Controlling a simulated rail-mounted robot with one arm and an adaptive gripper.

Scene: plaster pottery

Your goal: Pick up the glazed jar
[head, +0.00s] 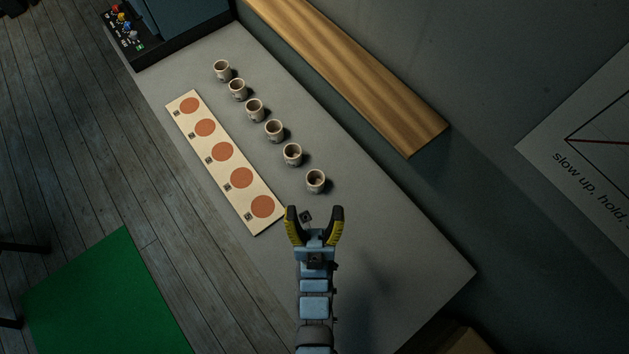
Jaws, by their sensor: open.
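Several small pale cream jars (316,181) stand upright in a diagonal row on the grey table. They look alike at this size, with dark marks on their sides, and I cannot tell which one is glazed. The row runs from the nearest jar up to the farthest jar (222,69) at the upper left. My gripper (315,211) is open, its two black and yellow fingers spread. In the picture it is just below the nearest jar and apart from it. No jar is between the fingers. A small dark square thing (306,217) shows between them; I cannot tell what it is.
A pale board (212,177) with several orange-brown discs lies left of the jars on the grey table (375,240). A wooden shelf (350,75) runs along the right. A dark machine with coloured knobs (125,30) is at the upper left. The table right of the jars is clear.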

